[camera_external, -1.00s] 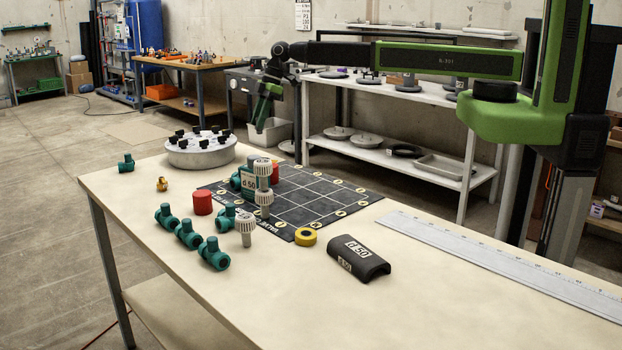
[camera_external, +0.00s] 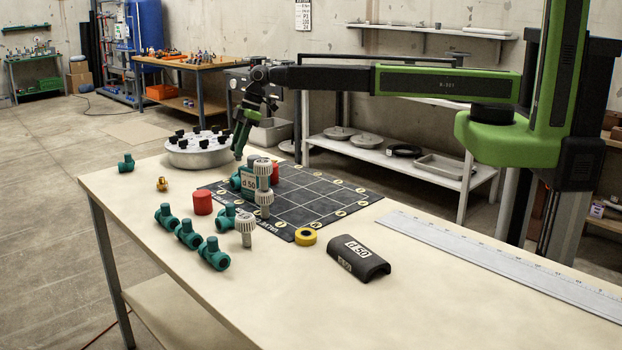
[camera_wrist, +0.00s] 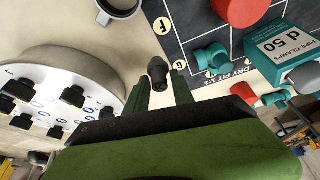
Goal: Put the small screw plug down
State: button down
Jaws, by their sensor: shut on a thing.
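The small screw plug (camera_wrist: 157,70) is a dark, stubby piece between my fingertips in the wrist view. My gripper (camera_wrist: 160,88) is shut on it. In the external view my gripper (camera_external: 239,155) points down just right of the round grey holder and behind the teal d 50 box. The plug is too small to make out there. The round holder (camera_external: 200,158) carries several black knobs on top; it also shows at the left in the wrist view (camera_wrist: 35,75). The gap between plug and bench top cannot be told.
The dark gridded mat (camera_external: 318,198) lies right of my gripper. The teal d 50 box (camera_external: 249,184), grey-white fittings and a red cap (camera_external: 202,203) stand nearby. Several teal fittings (camera_external: 188,234) line the front left. A black half-shell (camera_external: 358,262) and a long ruler (camera_external: 500,262) lie right.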

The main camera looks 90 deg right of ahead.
aim_at(239, 157)
jog(key=shift+f+b, duration=2.45)
jog(key=c, duration=1.1)
grip_release()
jog(key=shift+r, duration=0.15)
jog(key=shift+r+p, duration=0.3)
jog(key=shift+p, duration=0.15)
jog(key=p+v, duration=1.1)
jog(key=v, duration=0.1)
jog(key=s+a+m+g, duration=0.1)
jog(key=s+a+m, duration=0.1)
jog(key=s, duration=0.6)
jog(key=s+a+f+m+g+h, duration=0.1)
jog(key=s+a+m, duration=0.1)
jog(key=s, duration=0.7)
jog(key=s+a+m+g+h, duration=0.1)
jog(key=s+a+m, duration=0.1)
jog(key=s, duration=0.7)
jog(key=shift+s+a+f+g, duration=0.25)
jog(key=shift+a+f+g, duration=0.1)
jog(key=shift+g, duration=0.05)
